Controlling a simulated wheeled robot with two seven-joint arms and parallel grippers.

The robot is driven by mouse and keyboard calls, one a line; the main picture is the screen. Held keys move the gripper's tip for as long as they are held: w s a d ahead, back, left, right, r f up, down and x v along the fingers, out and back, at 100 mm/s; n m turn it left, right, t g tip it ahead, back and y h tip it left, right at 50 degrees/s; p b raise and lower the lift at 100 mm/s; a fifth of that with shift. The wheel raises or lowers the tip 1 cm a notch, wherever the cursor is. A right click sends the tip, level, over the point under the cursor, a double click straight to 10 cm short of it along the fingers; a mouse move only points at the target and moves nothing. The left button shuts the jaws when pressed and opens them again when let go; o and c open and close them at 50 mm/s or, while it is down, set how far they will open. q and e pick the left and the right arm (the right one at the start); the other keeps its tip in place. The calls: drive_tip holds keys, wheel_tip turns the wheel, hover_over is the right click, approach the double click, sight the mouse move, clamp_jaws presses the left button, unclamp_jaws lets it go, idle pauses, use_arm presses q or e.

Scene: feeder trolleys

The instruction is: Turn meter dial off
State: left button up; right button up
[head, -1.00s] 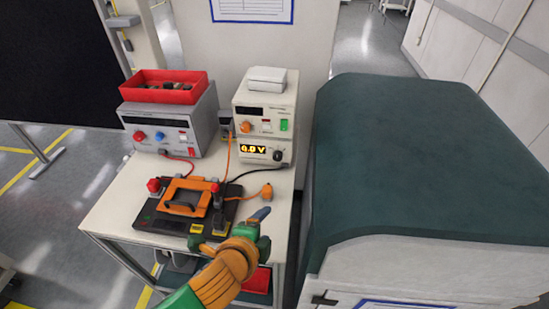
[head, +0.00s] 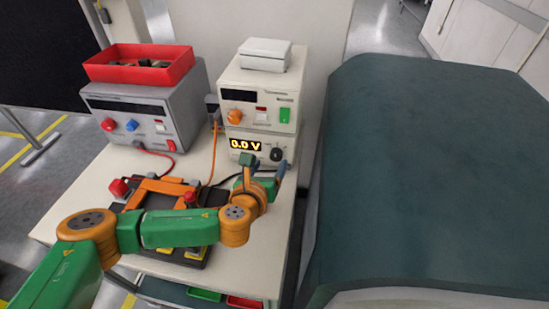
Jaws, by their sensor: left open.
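The meter (head: 240,158) is the lower light-coloured unit on the right of the trolley top, with a lit yellow display (head: 246,145) reading "0.0 V". Its black dial (head: 276,155) is at the right of the display. My left gripper (head: 265,170) is open, just in front of the meter, its fingers pointing up towards the front panel. One finger is left of the dial and below the display, the other at the dial's lower right. Whether they touch the dial I cannot tell. My right gripper is not in view.
A cream power unit (head: 258,90) with an orange knob and green switch sits on the meter. A grey unit (head: 180,110) bearing a red bin (head: 140,72) stands left. An orange-framed fixture (head: 165,188) lies under my arm. A large dark-green covered cabinet (head: 420,170) bounds the right.

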sight(275, 158)
use_arm(q)
drive_tip(key=x, duration=0.5)
drive_tip(key=shift+d, duration=0.1)
drive_tip(key=shift+s+r, duration=0.1)
drive_tip(key=shift+s, duration=0.15)
clamp_jaws()
